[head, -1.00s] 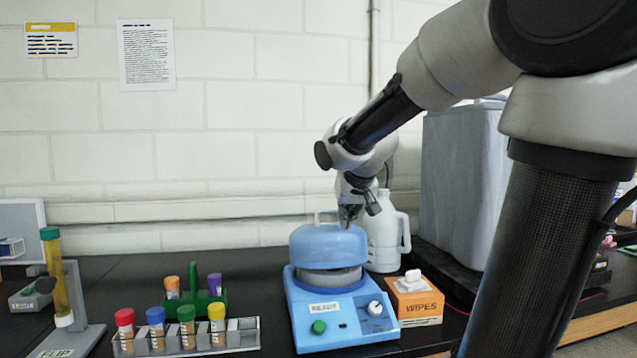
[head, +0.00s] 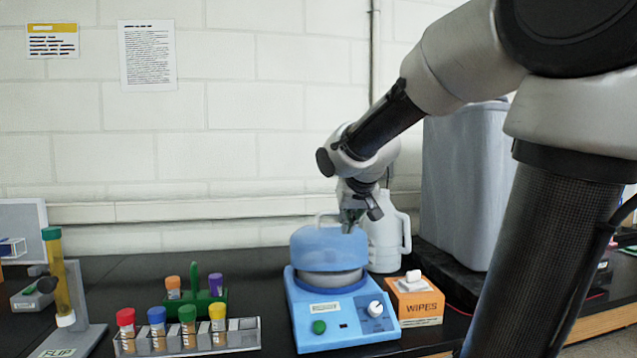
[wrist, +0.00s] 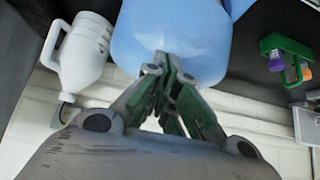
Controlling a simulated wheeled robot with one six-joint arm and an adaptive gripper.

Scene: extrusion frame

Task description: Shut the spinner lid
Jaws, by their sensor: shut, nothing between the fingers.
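The spinner (head: 345,300) is a blue machine with a green button and a white dial on its front. Its blue domed lid (head: 325,245) sits low over the grey bowl (head: 333,278), and part of the bowl shows below the lid's front edge. My gripper (head: 348,230) is shut and empty at the top of the lid. In the wrist view the closed fingertips (wrist: 168,65) overlap the edge of the blue lid (wrist: 170,30); I cannot tell whether they press on it.
A white jug (head: 385,235) stands behind the spinner, and a wipes box (head: 414,303) sits close to its right. A rack of capped tubes (head: 240,338) and a green holder (head: 205,302) stand to the left. A large grey container (head: 462,190) is behind right.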

